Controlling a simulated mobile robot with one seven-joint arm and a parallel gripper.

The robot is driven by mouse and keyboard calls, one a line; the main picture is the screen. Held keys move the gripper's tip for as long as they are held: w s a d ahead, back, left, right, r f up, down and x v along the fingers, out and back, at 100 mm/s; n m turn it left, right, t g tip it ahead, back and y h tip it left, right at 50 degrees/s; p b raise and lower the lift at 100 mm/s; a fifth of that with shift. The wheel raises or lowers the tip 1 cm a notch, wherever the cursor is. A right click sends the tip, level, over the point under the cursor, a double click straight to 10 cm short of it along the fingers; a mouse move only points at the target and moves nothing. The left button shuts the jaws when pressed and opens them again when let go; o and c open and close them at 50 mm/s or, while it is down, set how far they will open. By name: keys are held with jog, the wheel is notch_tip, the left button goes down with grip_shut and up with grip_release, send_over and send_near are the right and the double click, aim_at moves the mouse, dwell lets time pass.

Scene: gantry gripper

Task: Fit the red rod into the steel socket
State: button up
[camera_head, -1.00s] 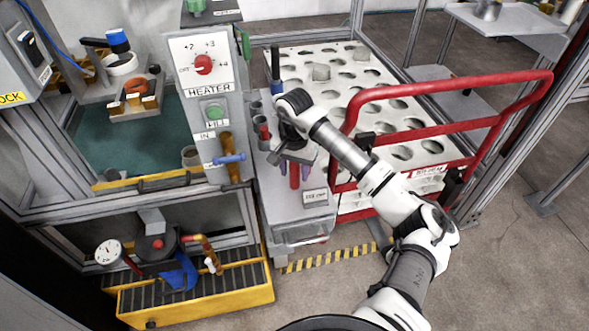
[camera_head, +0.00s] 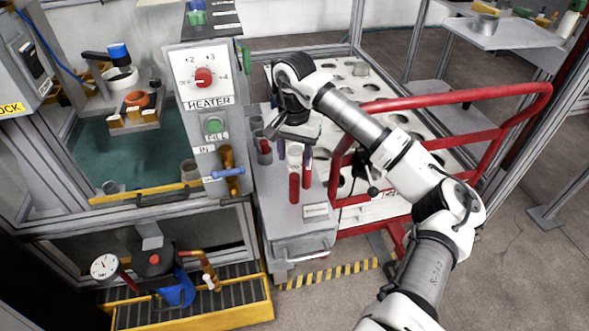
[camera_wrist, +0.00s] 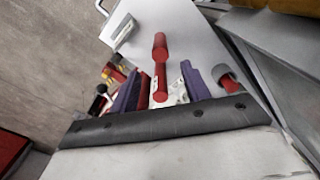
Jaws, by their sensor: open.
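A red rod (camera_head: 294,188) stands upright on the grey cart top, below my gripper (camera_head: 300,160). A second red piece (camera_head: 307,178) shows just right of it. In the wrist view the red rod (camera_wrist: 160,62) lies in line with the gap between the purple fingers of my gripper (camera_wrist: 160,70). The fingers are apart, with space on both sides of the rod. A grey steel socket (camera_head: 264,157) stands left of the gripper with red inside it. It also shows in the wrist view (camera_wrist: 222,71). Whether the rod is between the fingertips or beyond them cannot be told.
More grey cylinders (camera_head: 256,123) stand behind the socket. A white label plate (camera_head: 316,210) lies at the cart's front right. The heater panel (camera_head: 205,75) rises close on the left. A red rail (camera_head: 450,92) and a white perforated rack stand right and behind.

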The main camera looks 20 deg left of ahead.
jog(key=shift+r, duration=0.75)
